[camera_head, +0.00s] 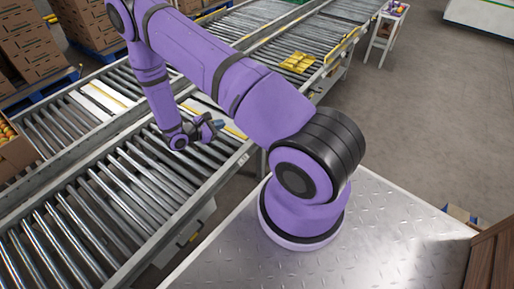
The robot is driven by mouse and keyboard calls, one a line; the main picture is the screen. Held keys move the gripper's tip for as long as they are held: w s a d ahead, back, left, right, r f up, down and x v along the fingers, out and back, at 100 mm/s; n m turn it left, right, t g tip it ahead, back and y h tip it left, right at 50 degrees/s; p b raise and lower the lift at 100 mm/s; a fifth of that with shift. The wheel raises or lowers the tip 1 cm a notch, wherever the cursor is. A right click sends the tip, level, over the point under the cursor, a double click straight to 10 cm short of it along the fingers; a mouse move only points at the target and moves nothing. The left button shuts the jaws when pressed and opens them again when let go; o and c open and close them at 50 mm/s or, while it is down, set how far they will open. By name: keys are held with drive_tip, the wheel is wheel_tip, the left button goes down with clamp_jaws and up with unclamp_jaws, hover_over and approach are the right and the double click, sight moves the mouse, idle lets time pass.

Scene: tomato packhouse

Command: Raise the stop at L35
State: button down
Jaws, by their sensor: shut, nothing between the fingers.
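My purple arm reaches from my base over the near roller conveyor (135,190). My gripper (219,124) is small in the view, over the far part of this conveyor, close to a flat pale strip with a yellow edge (233,132). It is shut and holds nothing. I cannot tell whether it touches the strip. Another pale plate with a yellow edge (108,93) lies across the rollers further left. No L35 label can be read, and I cannot tell which part is the stop.
Stacked brown cartons (30,45) stand on a blue pallet at upper left. An open carton of tomatoes (12,150) sits at the left edge. Yellow packs (298,62) lie on the far conveyor. A small white stand (385,35) is at upper right. Grey floor (430,110) is clear at right.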

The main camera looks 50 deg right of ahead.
drive_tip(key=s+f+n+t, duration=0.2)
drive_tip(key=s+f+n, duration=0.1)
drive_tip(key=f, duration=0.7)
drive_tip(key=s+f+n+t+h, duration=0.1)
drive_tip(key=s+f, duration=0.4)
drive_tip(key=f, duration=0.5)
drive_tip(key=shift+s+d+n+t, duration=0.2)
drive_tip(key=shift+d+n+t, duration=0.3)
drive_tip(key=shift+n, duration=0.7)
drive_tip(key=shift+a, duration=0.1)
drive_tip(key=r+x, duration=0.2)
drive_tip(key=x, duration=1)
drive_tip(key=shift+d+r, duration=0.2)
drive_tip(key=shift+d, duration=0.4)
drive_tip(key=shift+w, duration=0.1)
